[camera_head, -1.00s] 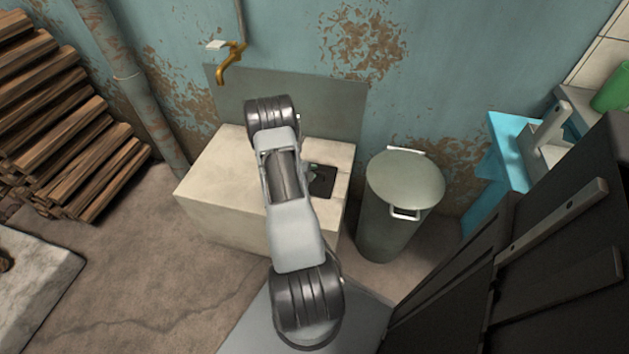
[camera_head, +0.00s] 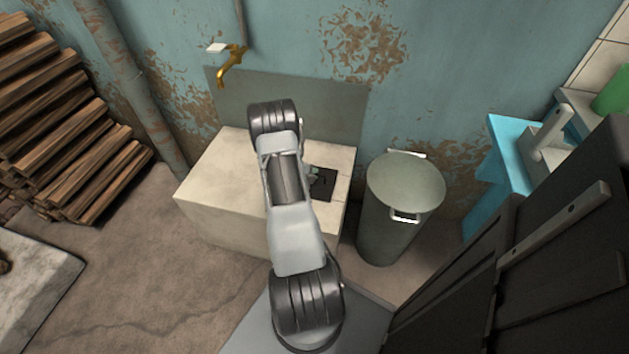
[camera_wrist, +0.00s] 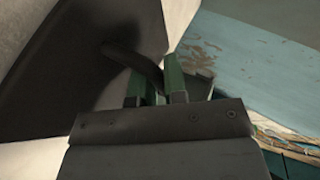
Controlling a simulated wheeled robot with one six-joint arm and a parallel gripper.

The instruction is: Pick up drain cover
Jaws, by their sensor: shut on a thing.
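The drain cover (camera_wrist: 85,65) is a dark flat plate with a curved dark handle, at the upper left of the wrist view. In the head view the dark drain cover (camera_head: 325,183) shows at the right part of the pale sink block. My gripper (camera_wrist: 156,88) has green fingers and is shut on the cover's handle. In the head view my arm hides most of the gripper and the left side of the cover. I cannot tell whether the cover is raised off the block.
The pale sink block (camera_head: 222,180) stands against the wall under a brass tap (camera_head: 229,66). A lidded grey-green bin (camera_head: 405,185) stands close on its right. Stacked logs (camera_head: 65,130) are at the left, and dark panels (camera_head: 560,240) at the right.

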